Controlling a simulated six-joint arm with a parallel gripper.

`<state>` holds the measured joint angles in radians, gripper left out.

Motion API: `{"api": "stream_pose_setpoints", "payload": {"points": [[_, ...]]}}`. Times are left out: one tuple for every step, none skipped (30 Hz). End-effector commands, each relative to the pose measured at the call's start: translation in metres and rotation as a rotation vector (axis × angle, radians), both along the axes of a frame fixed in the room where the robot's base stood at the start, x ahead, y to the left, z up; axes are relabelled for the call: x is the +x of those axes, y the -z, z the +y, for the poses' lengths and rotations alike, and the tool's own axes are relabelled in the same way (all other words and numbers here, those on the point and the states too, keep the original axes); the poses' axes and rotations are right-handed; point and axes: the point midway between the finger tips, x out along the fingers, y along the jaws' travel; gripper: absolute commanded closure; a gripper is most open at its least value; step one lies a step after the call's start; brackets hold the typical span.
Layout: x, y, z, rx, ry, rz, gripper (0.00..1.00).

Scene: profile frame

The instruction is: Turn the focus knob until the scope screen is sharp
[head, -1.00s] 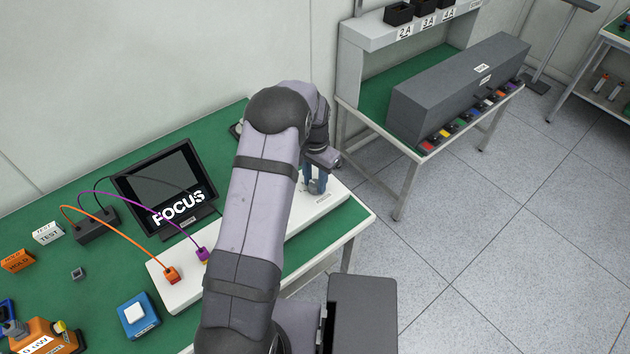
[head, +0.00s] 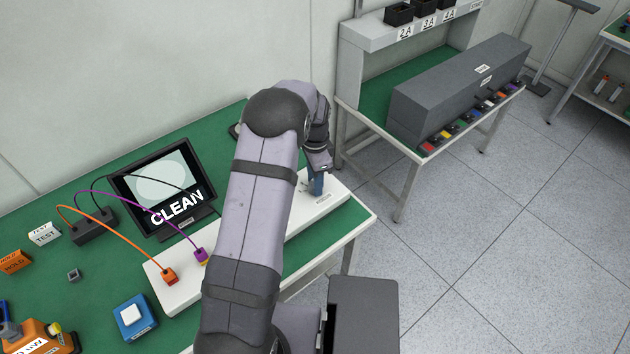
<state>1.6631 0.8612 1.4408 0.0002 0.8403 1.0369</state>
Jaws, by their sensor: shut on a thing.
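The scope screen (head: 165,180) stands on the green table at left. It shows a pale round shape on grey and the word CLEAN in crisp white letters. A long white panel (head: 183,296) lies in front of it, partly behind my arm. My gripper (head: 317,188) points down at the panel's right end, its fingers shut on the focus knob. The knob itself is hidden by the fingers.
An orange plug (head: 169,277) and a purple plug (head: 201,256) sit on the panel, with cables running to a black box (head: 95,227). A blue button box (head: 135,316) stands in front. A TEST block (head: 44,234) is at left.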

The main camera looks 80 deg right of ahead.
Motion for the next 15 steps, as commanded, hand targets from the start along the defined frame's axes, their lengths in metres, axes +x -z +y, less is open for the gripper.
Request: {"api": "stream_pose_setpoints", "payload": {"points": [[-0.0003, -0.0013, -0.0012, -0.004, 0.004, 0.001, 0.91], [-0.0003, -0.0014, -0.0012, -0.004, 0.006, 0.001, 0.91], [-0.0004, -0.0014, -0.0012, -0.004, 0.007, 0.001, 0.91], [-0.0004, -0.0014, -0.0012, -0.004, 0.007, 0.001, 0.91], [-0.0004, -0.0015, -0.0013, -0.004, 0.007, 0.001, 0.91], [-0.0004, -0.0015, -0.0013, -0.004, 0.007, 0.001, 0.91], [-0.0004, -0.0015, -0.0013, -0.004, 0.007, 0.001, 0.91], [-0.0004, -0.0015, -0.0013, -0.004, 0.007, 0.001, 0.91], [-0.0004, -0.0015, -0.0013, -0.004, 0.006, 0.001, 0.91], [-0.0004, -0.0015, -0.0013, -0.004, 0.006, 0.001, 0.91], [-0.0003, -0.0015, -0.0014, -0.004, 0.006, 0.001, 0.91], [-0.0004, -0.0015, -0.0014, -0.004, 0.006, 0.001, 0.66], [-0.0003, -0.0015, -0.0014, -0.004, 0.006, 0.001, 0.59], [-0.0004, -0.0015, -0.0013, -0.004, 0.006, 0.001, 0.52], [-0.0003, -0.0013, -0.0012, -0.004, 0.006, 0.001, 0.5]]}}
